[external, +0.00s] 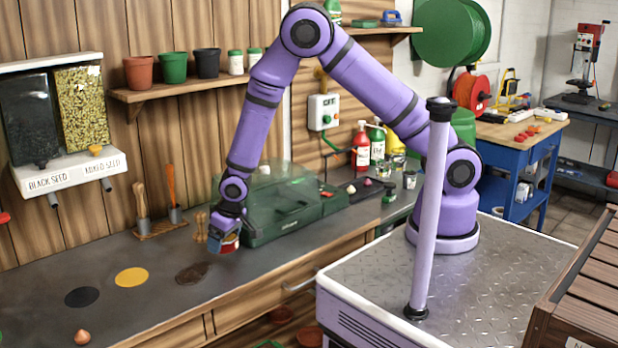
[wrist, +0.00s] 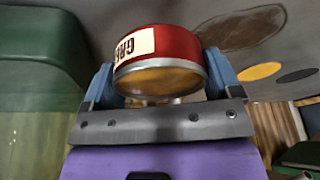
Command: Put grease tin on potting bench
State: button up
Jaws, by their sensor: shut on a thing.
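The grease tin (wrist: 172,47) is a short red can with a metal rim and a cream label whose lettering is partly visible. My gripper (wrist: 160,85) is shut on it, with a blue finger on each side. In the external view the tin (external: 229,243) shows small between the fingers of my gripper (external: 224,232). It is beside the front left of the green propagator box; I cannot tell whether it touches the bench. The potting bench (external: 150,300) is the long dark-topped bench below and left of my gripper.
The green box with a clear lid (external: 275,205) stands right of my gripper. Black (external: 82,297) and yellow (external: 131,277) discs and a dark soil patch (external: 191,273) mark the bench. Hand tools (external: 173,190) stand behind. The bench's left front has free room.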

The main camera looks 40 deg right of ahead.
aim_at(216, 257)
jog(key=shift+w+a+f, duration=0.1)
jog(key=shift+w+a, duration=0.2)
jog(key=shift+w, duration=0.4)
jog(key=shift+w+a+f, duration=0.1)
jog(key=shift+w+a, duration=0.2)
jog(key=shift+w, duration=0.4)
jog(key=shift+w+a+f, duration=0.1)
jog(key=shift+w+f, duration=0.05)
jog(key=shift+f, duration=1.55)
jog(key=shift+f, duration=0.1)
jog(key=o, duration=0.9)
jog(key=v, duration=1.2)
